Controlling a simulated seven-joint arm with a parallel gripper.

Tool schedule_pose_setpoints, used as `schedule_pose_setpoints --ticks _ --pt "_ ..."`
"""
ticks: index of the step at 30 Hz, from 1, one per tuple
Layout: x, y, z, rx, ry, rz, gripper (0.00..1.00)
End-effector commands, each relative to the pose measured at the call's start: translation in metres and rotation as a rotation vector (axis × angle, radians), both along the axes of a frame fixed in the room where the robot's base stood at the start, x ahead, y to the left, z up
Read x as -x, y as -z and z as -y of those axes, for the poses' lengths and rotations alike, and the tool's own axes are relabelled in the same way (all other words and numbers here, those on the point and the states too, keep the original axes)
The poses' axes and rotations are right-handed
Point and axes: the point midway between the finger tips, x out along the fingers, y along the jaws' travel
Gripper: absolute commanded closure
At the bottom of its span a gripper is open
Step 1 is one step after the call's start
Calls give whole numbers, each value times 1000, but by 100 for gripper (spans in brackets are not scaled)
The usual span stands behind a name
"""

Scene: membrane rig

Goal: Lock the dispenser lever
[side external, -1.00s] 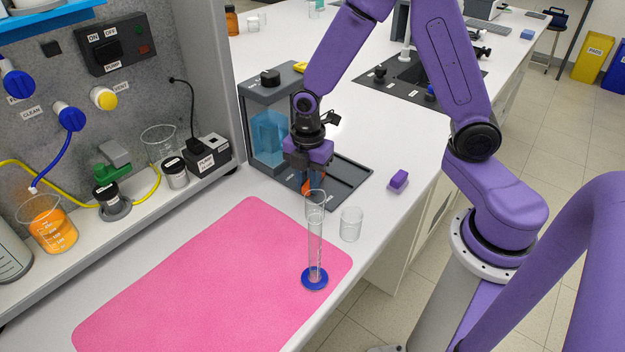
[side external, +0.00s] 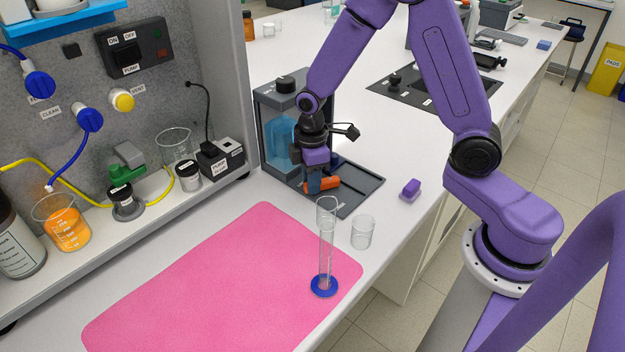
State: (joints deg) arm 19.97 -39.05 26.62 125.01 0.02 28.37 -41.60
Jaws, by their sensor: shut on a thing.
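The dispenser (side external: 268,113) is a grey-framed unit with a blue tank, standing on a dark grey tray base (side external: 350,203) at the back of the bench. Its orange lever (side external: 326,183) shows low in front of the tank, pointing to the right and roughly level. My gripper (side external: 314,187) reaches down in front of the dispenser, with its dark fingers at the left part of the lever and shut on it. The fingers and wrist hide the lever's inner end and pivot, so I cannot tell whether it is latched.
A tall glass cylinder with a blue base (side external: 324,286) stands on the pink mat (side external: 215,280). A clear beaker (side external: 362,232) is beside it, near the tray's front. A purple block (side external: 410,189) lies to the right. A grey wall panel (side external: 215,80) rises on the left.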

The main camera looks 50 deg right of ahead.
Motion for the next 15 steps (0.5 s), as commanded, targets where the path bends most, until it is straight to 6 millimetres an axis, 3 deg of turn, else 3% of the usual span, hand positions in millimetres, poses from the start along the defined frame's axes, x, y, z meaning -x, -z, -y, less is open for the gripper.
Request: schedule_pose_setpoints --ticks 15 --pt "-2 -1 2 0 32 1 100"
